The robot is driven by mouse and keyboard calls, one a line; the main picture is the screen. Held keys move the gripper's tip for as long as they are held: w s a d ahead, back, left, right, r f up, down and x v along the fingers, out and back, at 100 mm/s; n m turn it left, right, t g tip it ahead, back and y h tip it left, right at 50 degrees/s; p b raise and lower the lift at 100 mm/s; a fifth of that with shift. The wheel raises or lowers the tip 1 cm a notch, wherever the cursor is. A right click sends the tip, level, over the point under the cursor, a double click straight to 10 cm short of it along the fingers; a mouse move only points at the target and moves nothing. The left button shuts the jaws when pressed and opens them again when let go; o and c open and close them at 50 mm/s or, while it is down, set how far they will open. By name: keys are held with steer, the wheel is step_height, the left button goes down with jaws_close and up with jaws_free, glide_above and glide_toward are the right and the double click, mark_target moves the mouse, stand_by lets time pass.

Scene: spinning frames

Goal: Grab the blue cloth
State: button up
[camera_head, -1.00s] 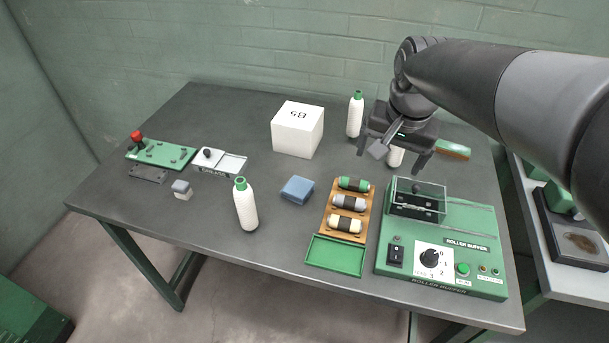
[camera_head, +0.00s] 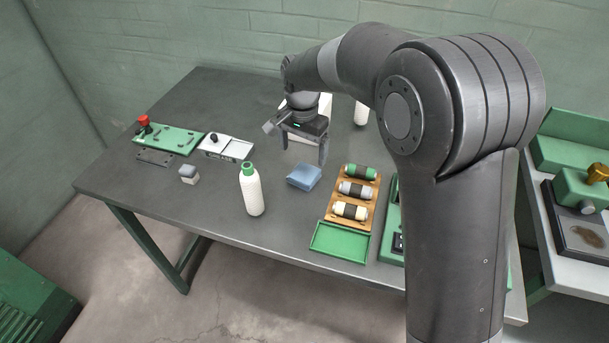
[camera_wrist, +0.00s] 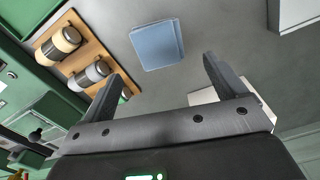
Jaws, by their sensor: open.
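The blue cloth (camera_head: 304,177) lies folded flat on the dark table, left of the wooden roller tray. It also shows in the wrist view (camera_wrist: 157,45), above and between my fingertips. My gripper (camera_head: 304,150) is open and empty, over the table just behind the cloth in the head view. The wrist view shows both fingers (camera_wrist: 163,75) spread apart, with the cloth beyond them and not between them.
A white green-capped bottle (camera_head: 251,190) stands left of the cloth. A wooden tray (camera_head: 347,220) with three rollers and a green tray (camera_head: 340,242) lie to the right. A white box (camera_head: 327,110) is behind my gripper. Bare table lies in front of the cloth.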

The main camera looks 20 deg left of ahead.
mark_target(304, 172)
steer(key=f, duration=0.7)
steer(key=shift+d+f, duration=0.2)
steer(key=shift+f, duration=0.05)
steer(key=shift+c, duration=0.2)
steer(key=c, duration=1)
steer(key=shift+r, duration=0.1)
